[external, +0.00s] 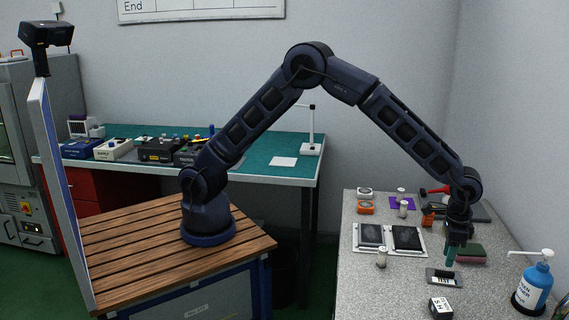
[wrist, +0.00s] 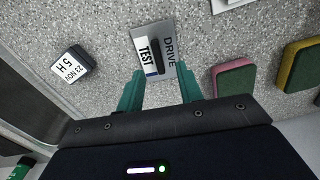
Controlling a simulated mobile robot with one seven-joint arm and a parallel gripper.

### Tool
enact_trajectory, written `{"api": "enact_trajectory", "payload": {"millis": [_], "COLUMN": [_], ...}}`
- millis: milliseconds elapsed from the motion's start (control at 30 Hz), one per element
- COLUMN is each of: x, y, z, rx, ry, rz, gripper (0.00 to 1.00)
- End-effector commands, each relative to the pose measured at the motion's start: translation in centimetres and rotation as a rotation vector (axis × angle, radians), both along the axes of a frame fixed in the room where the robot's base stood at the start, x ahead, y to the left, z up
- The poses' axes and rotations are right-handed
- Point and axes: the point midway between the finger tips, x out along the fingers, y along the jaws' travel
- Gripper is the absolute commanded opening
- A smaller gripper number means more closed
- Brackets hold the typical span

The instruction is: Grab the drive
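In the wrist view the drive lies between and just beyond the fingertips. In the external view my gripper (external: 451,258) is above the counter, close to the drive's far side. The exact height gap cannot be told.
A small black-and-white block reading 23 NOV 5 H (wrist: 71,62) sits left of the drive. Green-topped pads (wrist: 233,78) lie to the right. A blue pump bottle (external: 535,285) stands at the right edge. Two dark panels in a white tray (external: 390,249) lie farther back.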

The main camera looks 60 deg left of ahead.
Motion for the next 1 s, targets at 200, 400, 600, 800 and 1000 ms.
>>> {"api": "enact_trajectory", "payload": {"millis": [200, 400, 600, 800, 1000], "x": [-0.1, -0.2, -0.1, -0.1, -0.1], "y": [-0.1, -0.3, -0.4, -0.3, -0.4], "z": [-1.9, -4.6, -5.2, -5.2, -5.1], "rx": [0.003, 0.002, -0.001, 0.0, -0.001], "ry": [0.001, 0.002, -0.001, 0.0, -0.001], "rz": [0.0, 0.001, 0.001, 0.001, 0.001], "gripper": [0.36, 0.36, 0.36, 0.17, 0.0]}}
